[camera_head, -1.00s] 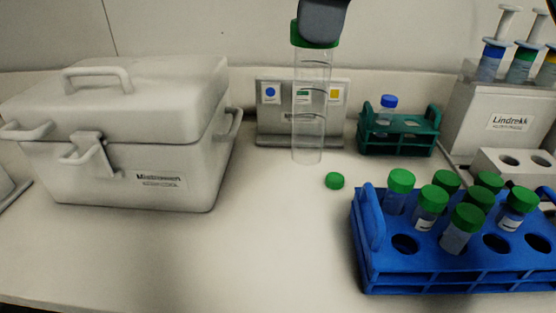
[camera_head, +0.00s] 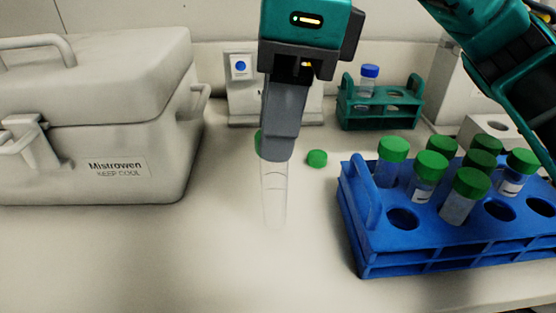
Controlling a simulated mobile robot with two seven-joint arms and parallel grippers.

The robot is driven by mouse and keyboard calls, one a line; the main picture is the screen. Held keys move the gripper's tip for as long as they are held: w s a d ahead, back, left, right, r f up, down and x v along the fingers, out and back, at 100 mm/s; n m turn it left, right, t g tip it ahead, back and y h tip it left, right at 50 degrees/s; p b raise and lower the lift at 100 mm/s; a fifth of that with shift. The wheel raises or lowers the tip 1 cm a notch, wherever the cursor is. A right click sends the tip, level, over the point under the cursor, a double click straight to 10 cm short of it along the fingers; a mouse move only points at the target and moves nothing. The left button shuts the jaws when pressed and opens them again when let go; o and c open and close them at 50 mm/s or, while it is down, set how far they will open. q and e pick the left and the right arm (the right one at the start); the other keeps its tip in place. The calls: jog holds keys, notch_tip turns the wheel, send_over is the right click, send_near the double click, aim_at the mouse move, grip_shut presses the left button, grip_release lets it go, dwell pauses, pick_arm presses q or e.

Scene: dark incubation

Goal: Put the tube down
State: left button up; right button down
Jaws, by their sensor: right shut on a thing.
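My right gripper (camera_head: 280,150) comes in from the top right, pointing down, and is shut on a clear tube (camera_head: 273,195). The tube hangs upright below the fingers, and it looks empty. A sliver of its green cap (camera_head: 258,143) shows at the left of the fingers; the rest of the cap is hidden. The tube's lower end is over the bare white bench (camera_head: 240,265), and I cannot tell whether it touches. My left gripper is not in view.
A blue rack (camera_head: 365,258) with several green-capped tubes and some empty holes stands at the right. A loose green cap (camera_head: 317,158) lies behind the tube. A white cool box (camera_head: 95,165) stands at the left, a teal rack (camera_head: 380,119) behind. The front bench is clear.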

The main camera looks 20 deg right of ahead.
notch_tip(320, 180, down, 5)
jog(key=shift+r+b, duration=0.2)
jog(key=shift+b, duration=0.25)
jog(key=shift+f, duration=0.15)
jog(key=c, duration=0.8)
grip_release()
jog(key=shift+r, duration=0.45)
jog(key=r+p, duration=0.1)
jog(key=r, duration=0.2)
jog(key=d+r+p, duration=0.1)
jog(key=r, duration=0.3)
jog(key=r+p, duration=0.1)
jog(key=r, duration=0.3)
jog(key=shift+s+d+r, duration=0.15)
jog(key=shift+d+r, duration=0.05)
jog(key=shift+d, duration=0.2)
